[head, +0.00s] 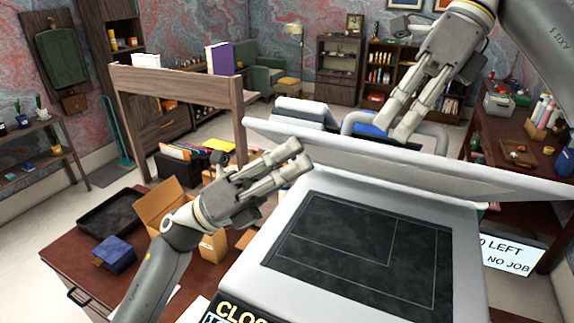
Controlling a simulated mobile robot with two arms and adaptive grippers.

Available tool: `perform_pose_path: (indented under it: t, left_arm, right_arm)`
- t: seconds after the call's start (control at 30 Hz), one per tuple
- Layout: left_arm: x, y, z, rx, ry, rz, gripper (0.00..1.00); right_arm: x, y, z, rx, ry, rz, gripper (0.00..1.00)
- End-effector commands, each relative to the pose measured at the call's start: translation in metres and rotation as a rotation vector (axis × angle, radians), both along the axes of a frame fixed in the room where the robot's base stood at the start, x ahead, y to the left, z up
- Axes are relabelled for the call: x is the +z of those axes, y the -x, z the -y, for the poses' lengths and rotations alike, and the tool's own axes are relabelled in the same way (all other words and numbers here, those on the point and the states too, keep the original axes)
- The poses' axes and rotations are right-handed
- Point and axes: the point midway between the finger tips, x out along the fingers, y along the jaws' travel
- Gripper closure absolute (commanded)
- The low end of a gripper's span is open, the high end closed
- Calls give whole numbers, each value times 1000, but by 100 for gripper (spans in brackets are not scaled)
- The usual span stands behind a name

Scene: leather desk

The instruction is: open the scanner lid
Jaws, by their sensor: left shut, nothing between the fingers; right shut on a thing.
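The scanner (262,262) stands in front of me, with its dark glass bed (350,245) uncovered. Its pale lid (475,180) is raised and tilted above the far side of the bed, seen nearly edge-on. A grey loop handle (434,129) shows behind the lid's upper edge. My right gripper (398,138) is shut on the handle, its fingertips partly hidden by the lid. My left gripper (300,156) is shut and empty, over the left side of the scanner near the lid's left end.
A "CLOSE" label (240,312) is at the scanner's front left. A display (505,255) reading "NO JOB" is at right. On the desk at left are a black tray (112,215), a blue box (115,254) and an open cardboard box (160,205).

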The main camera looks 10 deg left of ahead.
Motion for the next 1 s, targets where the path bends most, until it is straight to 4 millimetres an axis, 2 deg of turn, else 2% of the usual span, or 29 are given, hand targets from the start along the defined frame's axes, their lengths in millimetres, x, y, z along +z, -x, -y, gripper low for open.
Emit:
perform_pose_path:
  t: [0.03, 0.17, 0.2, 0.63, 1.0]
  left_arm:
    - [4, -3, -2, 9, 10, -1, 100]
    - [3, -3, -2, 9, 9, -1, 100]
    - [3, -3, -2, 9, 8, -1, 100]
    - [1, -2, -1, 7, 5, -3, 100]
    - [1, -2, -1, 6, 4, -2, 100]
  right_arm:
    - [-8, 2, -2, 15, 19, -13, 82]
    - [-7, 2, -2, 14, 16, -12, 66]
    - [-7, 2, -2, 14, 15, -12, 65]
    - [-1, 1, 0, 9, 11, -7, 65]
    - [26, -7, 15, 8, 14, -9, 65]
